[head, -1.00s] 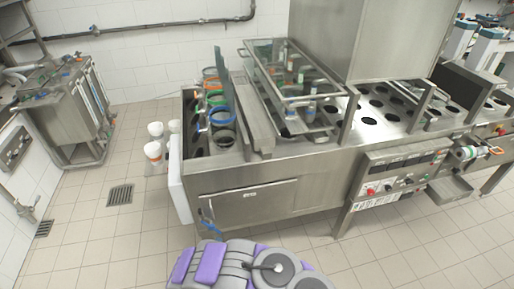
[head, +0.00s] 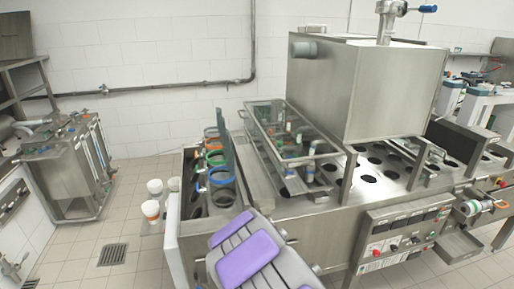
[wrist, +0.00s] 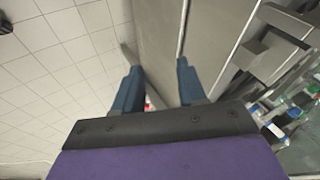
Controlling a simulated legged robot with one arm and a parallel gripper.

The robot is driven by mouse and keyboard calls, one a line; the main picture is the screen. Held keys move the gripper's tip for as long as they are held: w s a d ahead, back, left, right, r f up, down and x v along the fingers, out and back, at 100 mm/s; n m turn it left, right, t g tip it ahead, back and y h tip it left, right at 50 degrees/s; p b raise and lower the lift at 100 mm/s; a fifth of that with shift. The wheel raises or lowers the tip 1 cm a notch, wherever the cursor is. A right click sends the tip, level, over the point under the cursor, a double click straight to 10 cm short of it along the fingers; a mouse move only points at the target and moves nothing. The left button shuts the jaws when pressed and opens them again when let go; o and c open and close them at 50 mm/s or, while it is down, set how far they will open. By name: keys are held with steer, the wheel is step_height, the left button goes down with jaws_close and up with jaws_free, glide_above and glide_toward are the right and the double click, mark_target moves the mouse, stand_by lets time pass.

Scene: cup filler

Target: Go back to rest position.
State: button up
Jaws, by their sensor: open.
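In the wrist view my gripper (wrist: 158,85) is open, with its two blue-grey fingers apart and nothing between them. Behind the fingers are a pale tiled surface and grey metal panels. In the head view my purple and grey arm is in front of the cup filler (head: 385,88); my fingers cannot be made out there. The steel cup filler has rows of dark round holes and a glass-sided box on top.
Coloured rings (head: 220,175) sit at the machine's left end. White cups (head: 151,209) stand beside that end. A steel cabinet (head: 62,175) is at the far left. The tiled floor between them is open, with a drain grate (head: 112,254).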

steer(key=s+d+r+n+g, duration=0.3)
steer(key=s+r, duration=0.3)
steer(key=s, duration=0.8)
steer(key=s+d+r+n+g+y, duration=0.1)
steer(key=s+d+r+n, duration=0.3)
steer(key=s, duration=1)
steer(key=s+d+r+n+g, duration=0.3)
steer(key=s+r+n, duration=0.4)
steer(key=s, duration=0.7)
steer(key=shift+s+d+r+g, duration=0.2)
steer(key=shift+d+r+g, duration=0.3)
steer(key=shift+g, duration=0.3)
steer(key=shift+a, duration=0.15)
